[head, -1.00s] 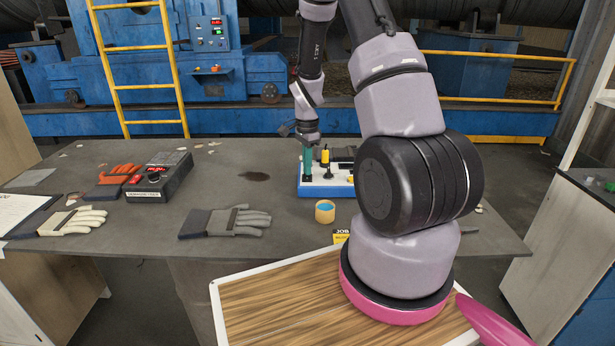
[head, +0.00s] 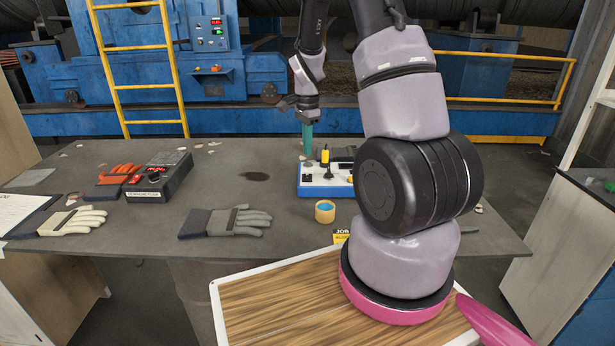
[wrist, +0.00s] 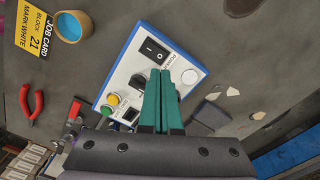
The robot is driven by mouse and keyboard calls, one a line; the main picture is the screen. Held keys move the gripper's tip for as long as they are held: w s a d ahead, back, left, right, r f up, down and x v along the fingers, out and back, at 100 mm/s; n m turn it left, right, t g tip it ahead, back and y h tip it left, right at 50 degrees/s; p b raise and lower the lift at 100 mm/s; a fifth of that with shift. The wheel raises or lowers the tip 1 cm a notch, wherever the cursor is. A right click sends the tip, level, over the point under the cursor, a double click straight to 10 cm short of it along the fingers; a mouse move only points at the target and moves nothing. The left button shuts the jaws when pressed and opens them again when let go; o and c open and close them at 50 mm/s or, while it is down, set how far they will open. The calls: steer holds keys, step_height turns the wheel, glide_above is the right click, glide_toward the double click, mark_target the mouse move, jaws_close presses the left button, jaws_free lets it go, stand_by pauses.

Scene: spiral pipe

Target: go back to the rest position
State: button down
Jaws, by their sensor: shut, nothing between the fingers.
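My gripper (head: 308,137) has green fingers and hangs pointing down above the far left part of the control box in the head view. In the wrist view my gripper (wrist: 164,80) shows its two green fingers together, with nothing between them. The control box (head: 313,189) is blue and white and sits on the grey table. The wrist view shows its white top (wrist: 133,65), with a black rocker switch, a green button and a yellow button. The fingers hide part of the panel. The fingertips appear above the box, apart from it.
Red pliers (wrist: 31,104) lie near the box. A yellow ladder (head: 117,75) stands behind the table.

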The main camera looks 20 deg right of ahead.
stand_by(0.4)
steer(key=s+a+r+n+t+y, duration=0.1)
steer(key=s+a+r+n+t, duration=0.2)
steer(key=r, duration=0.7)
steer(key=s+a+r+n, duration=0.1)
steer(key=s+r+n, duration=0.1)
steer(key=s+r, duration=0.5)
steer(key=s+a+r+n+t, duration=0.2)
steer(key=s+r+n, duration=0.1)
steer(key=s+r, duration=0.3)
steer(key=s+a+r+n+t+y, duration=0.1)
steer(key=s+a+r+n+t, duration=0.1)
steer(key=s+r+n, duration=0.2)
steer(key=s+r, duration=0.2)
steer(key=s, duration=0.1)
steer(key=shift+s+a+r, duration=0.25)
steer(key=shift+s+a, duration=0.05)
steer(key=shift+s, duration=0.1)
